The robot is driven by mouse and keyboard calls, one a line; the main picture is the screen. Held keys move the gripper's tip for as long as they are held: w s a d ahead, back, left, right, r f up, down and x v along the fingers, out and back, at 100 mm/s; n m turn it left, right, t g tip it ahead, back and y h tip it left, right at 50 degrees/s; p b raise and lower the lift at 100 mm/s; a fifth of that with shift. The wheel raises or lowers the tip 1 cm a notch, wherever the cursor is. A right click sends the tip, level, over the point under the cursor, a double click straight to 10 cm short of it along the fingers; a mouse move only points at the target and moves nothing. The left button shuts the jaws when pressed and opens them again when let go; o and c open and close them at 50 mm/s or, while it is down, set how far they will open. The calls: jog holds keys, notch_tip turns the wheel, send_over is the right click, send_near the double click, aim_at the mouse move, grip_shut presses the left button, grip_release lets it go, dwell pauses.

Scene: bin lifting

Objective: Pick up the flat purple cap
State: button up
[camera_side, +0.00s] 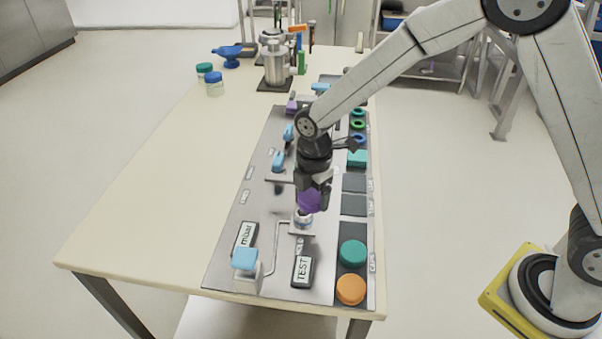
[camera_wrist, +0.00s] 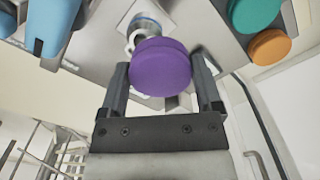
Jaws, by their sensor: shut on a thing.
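The flat purple cap (camera_side: 309,201) is a round disc held in my gripper (camera_side: 313,197). In the wrist view the purple cap (camera_wrist: 161,67) sits between the two dark fingers of my gripper (camera_wrist: 163,88), which is shut on it. In the side view the cap is just above a small clear and white fitting (camera_side: 302,221) on the grey panel (camera_side: 225,265). I cannot tell whether the cap touches the fitting. The fitting (camera_wrist: 145,28) also shows behind the cap in the wrist view, partly hidden.
A teal cap (camera_side: 353,253) and an orange cap (camera_side: 350,290) lie at the panel's near right. Several blue handles and a metal vessel (camera_side: 276,66) are farther back. The table's left side is clear.

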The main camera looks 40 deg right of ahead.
jog(key=s+r, duration=0.1)
jog(key=r, duration=0.1)
jog(key=s+r, duration=0.1)
jog(key=shift+s+d+r, duration=0.15)
jog(key=shift+s+d, duration=0.15)
jog(key=s+d+r, duration=0.2)
jog(key=s+r, duration=0.2)
jog(key=s, duration=0.5)
jog(key=shift+r, duration=0.4)
jog(key=shift+r, duration=1.05)
jog(key=shift+r, duration=0.35)
jog(key=shift+d, duration=0.1)
jog(key=s+d+f+n, duration=0.1)
jog(key=s+d+f, duration=0.2)
jog(key=d+f, duration=0.3)
jog(key=d, duration=0.4)
jog(key=shift+d, duration=0.15)
